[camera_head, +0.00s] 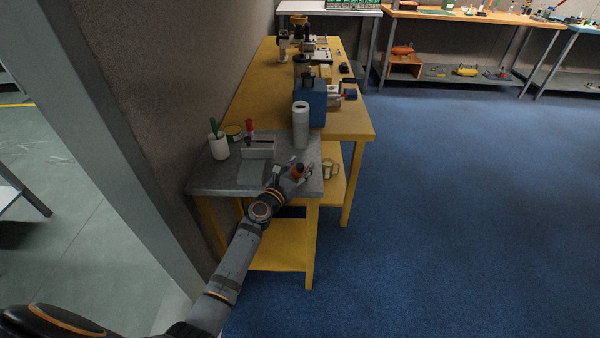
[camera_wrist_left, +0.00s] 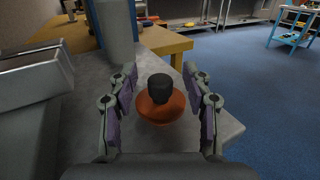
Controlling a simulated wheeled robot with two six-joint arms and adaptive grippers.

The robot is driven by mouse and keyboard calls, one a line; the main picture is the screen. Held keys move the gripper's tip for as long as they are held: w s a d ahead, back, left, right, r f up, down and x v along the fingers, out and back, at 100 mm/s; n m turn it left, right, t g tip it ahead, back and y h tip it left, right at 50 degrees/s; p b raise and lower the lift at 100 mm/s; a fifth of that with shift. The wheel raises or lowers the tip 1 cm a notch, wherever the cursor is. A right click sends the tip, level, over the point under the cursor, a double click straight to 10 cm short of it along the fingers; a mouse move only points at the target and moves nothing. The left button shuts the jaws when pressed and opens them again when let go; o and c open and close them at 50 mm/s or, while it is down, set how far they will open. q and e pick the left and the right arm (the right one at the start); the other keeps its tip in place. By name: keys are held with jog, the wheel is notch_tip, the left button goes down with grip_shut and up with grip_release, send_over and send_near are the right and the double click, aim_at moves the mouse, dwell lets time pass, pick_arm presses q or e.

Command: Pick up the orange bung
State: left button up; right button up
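The orange bung (camera_wrist_left: 162,107) has a black knob on top and stands on the grey tabletop near its corner. It also shows small in the head view (camera_head: 298,170). My left gripper (camera_wrist_left: 161,85) is open, with one finger on each side of the bung. A gap shows between each finger and the bung in the left wrist view. In the head view the left gripper (camera_head: 294,176) reaches in over the grey top's near right corner. My right gripper is not in view.
A white cylinder (camera_head: 301,124) stands just beyond the bung. A grey box-shaped holder (camera_head: 258,149), a white cup (camera_head: 219,147) with a green item and a round tin (camera_head: 233,132) are to the left. A blue block (camera_head: 311,100) stands further back. Open blue floor lies right.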

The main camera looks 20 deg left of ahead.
pick_arm(q)
jog(key=c, duration=1)
jog(key=shift+r, duration=0.1)
